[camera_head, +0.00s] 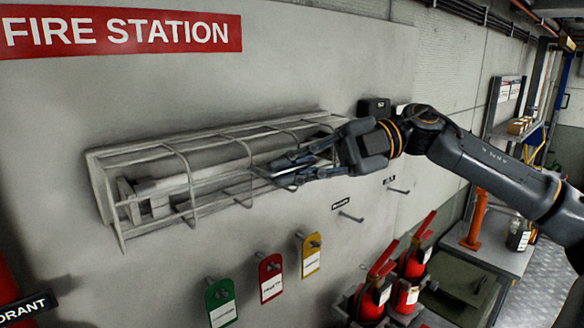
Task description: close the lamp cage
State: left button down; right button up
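The lamp cage (190,186) is a pale wire guard over a long wall lamp (150,198), below the red sign. Its wires stand out from the wall; I cannot tell whether its lower edge is fully against the backing. My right gripper (278,171) reaches in from the right, with its fingertips at the front wires of the cage's right half. The fingers look slightly apart, but I cannot tell whether a wire is between them. The gripper and wrist hide part of the cage's right end. My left gripper is not in view.
A red FIRE STATION sign (120,32) is above. Green (220,302), red (270,277) and yellow (308,255) tags hang on hooks below the cage. Several fire extinguishers (373,298) stand lower right. A bench (490,250) is behind them.

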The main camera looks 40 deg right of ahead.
jog(key=o, duration=0.3)
jog(key=shift+w+r, duration=0.1)
jog(key=shift+r, duration=0.05)
jog(key=shift+o, duration=0.5)
jog(key=v, duration=1.2)
